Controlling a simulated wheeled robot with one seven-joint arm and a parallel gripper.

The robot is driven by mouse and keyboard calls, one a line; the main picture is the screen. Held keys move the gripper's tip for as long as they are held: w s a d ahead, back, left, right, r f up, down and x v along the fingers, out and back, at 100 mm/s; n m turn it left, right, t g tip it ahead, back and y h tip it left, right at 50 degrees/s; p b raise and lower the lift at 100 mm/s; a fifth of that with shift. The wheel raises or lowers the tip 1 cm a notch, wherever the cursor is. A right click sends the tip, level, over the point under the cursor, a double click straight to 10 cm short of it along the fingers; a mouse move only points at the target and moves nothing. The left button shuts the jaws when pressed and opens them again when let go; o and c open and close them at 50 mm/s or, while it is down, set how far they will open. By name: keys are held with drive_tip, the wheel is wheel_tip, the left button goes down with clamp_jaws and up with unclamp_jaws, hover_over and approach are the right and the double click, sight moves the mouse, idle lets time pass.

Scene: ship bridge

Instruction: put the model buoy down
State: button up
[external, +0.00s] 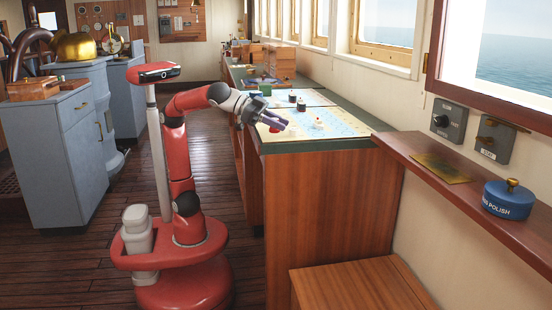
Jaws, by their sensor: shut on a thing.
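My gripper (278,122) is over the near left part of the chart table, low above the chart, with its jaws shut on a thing. A small red piece (274,129) shows just under the fingers; it looks like the model buoy, mostly hidden by them. I cannot tell whether it touches the chart (343,121).
Small dark pieces (301,106) stand farther back on the table, with a wooden box (282,63) beyond. Bare chart lies right of the gripper. A wall shelf (465,190) with a blue polish tin (508,200) is at the right.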

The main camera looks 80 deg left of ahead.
wheel_tip(320, 180, down, 2)
drive_tip(key=o, duration=1)
drive_tip(key=shift+f, duration=0.1)
drive_tip(key=v, duration=0.6)
drive_tip(key=shift+s+a+r, duration=0.1)
drive_tip(key=shift+a+r, duration=0.05)
drive_tip(key=shift+r, duration=0.3)
drive_tip(key=shift+o, duration=1)
drive_tip(key=shift+s+a+r, duration=0.2)
drive_tip(key=shift+s, duration=0.3)
